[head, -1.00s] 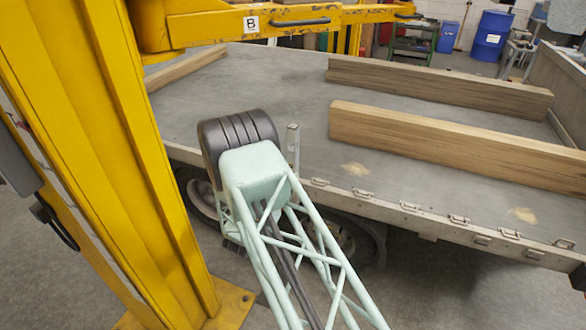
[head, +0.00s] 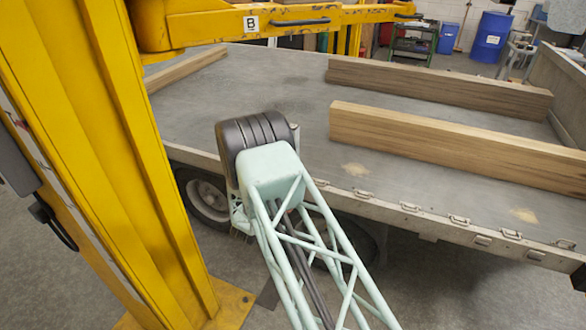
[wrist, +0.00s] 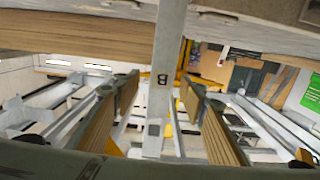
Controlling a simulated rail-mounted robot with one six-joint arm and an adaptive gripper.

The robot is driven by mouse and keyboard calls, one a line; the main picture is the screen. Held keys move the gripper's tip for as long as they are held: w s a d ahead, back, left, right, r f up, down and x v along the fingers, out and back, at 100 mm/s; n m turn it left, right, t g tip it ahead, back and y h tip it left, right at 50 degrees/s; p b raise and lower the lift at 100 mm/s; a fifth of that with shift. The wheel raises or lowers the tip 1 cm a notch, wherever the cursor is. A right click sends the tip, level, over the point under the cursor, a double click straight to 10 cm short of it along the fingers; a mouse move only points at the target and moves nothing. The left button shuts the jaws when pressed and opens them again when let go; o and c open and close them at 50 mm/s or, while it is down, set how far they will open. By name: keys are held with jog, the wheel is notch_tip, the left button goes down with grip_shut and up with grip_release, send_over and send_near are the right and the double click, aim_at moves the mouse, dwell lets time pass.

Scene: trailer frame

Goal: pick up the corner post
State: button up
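A grey post, which looks like the corner post (wrist: 168,50), runs from top to bottom through the middle of the wrist view, with a dark mark on it. My gripper (wrist: 160,86) is open, with ribbed brown pads on either side of the post in the picture. Gaps show on both sides, so neither finger appears to touch it. I cannot tell the post's depth between the fingers. In the head view only a sliver of a post (head: 296,132) shows at the trailer edge behind my arm, and my gripper is hidden there.
The trailer bed (head: 260,90) carries a near timber beam (head: 450,140) and a far one (head: 430,85). A yellow column (head: 100,150) stands close on the left, with a yellow boom (head: 250,25) above.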

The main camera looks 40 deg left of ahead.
aim_at(294, 126)
jog(key=shift+b+x, duration=0.4)
jog(key=shift+x, duration=1.85)
jog(key=shift+a+r, duration=0.1)
jog(key=shift+r, duration=0.05)
jog(key=c, duration=1.2)
jog(key=shift+r, duration=0.15)
jog(key=shift+c, duration=0.2)
notch_tip(294, 126, up, 18)
jog(key=shift+f+p, duration=0.1)
jog(key=shift+p, duration=1.15)
jog(key=shift+w, duration=0.1)
